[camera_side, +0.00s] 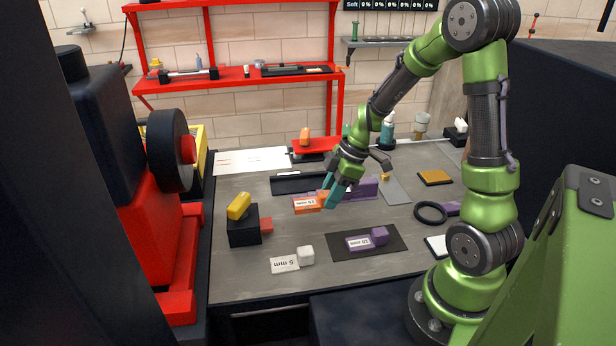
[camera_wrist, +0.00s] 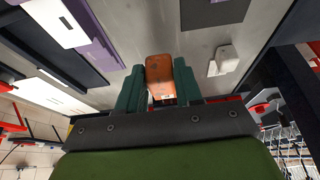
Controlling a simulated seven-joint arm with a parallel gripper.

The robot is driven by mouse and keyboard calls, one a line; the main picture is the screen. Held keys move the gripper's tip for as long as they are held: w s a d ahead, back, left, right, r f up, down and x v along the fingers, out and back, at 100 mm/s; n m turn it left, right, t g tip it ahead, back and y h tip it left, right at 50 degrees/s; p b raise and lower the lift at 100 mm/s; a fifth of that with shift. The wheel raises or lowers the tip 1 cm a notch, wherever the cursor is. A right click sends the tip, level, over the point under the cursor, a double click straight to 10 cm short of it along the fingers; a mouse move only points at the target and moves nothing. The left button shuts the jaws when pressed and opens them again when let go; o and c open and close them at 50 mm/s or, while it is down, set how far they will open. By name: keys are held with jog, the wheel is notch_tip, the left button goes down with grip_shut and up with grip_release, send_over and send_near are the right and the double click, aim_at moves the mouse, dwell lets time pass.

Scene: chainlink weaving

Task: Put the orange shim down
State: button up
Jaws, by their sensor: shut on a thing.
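The orange shim (camera_side: 306,203) has a white label and shows in the side view low over the middle of the bench. It also shows in the wrist view as an orange block (camera_wrist: 160,72) between my two teal fingers. My gripper (camera_side: 332,194) points down and is shut on the shim's right end. I cannot tell whether the shim touches the bench. A purple shim block (camera_side: 362,188) stands just behind and right of my fingers, partly hidden by them.
A purple labelled shim (camera_side: 360,243) lies on a dark mat (camera_side: 393,249) in front. A white cube (camera_side: 306,255) sits beside a "5 mm" card (camera_side: 284,264). A black block with a yellow top (camera_side: 239,206) stands left. A black ring (camera_side: 430,212) lies right. Bare bench shows between them.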

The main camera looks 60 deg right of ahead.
jog(key=shift+f, duration=3)
grip_shut()
jog(key=o, duration=1)
grip_release()
jog(key=shift+o, duration=0.2)
jog(key=shift+r, duration=0.1)
jog(key=v, duration=1.2)
jog(key=s+a+r+m+t, duration=0.2)
jog(key=s+a+r+m, duration=0.1)
jog(key=a+r+m, duration=0.3)
jog(key=s+a+r+m+t+h, duration=0.1)
jog(key=s+a+r+m+t, duration=0.1)
jog(key=a+r+m, duration=0.4)
jog(key=shift+s+a+r+m, duration=0.2)
jog(key=shift+s+a+m, duration=0.4)
jog(key=shift+a, duration=2.05)
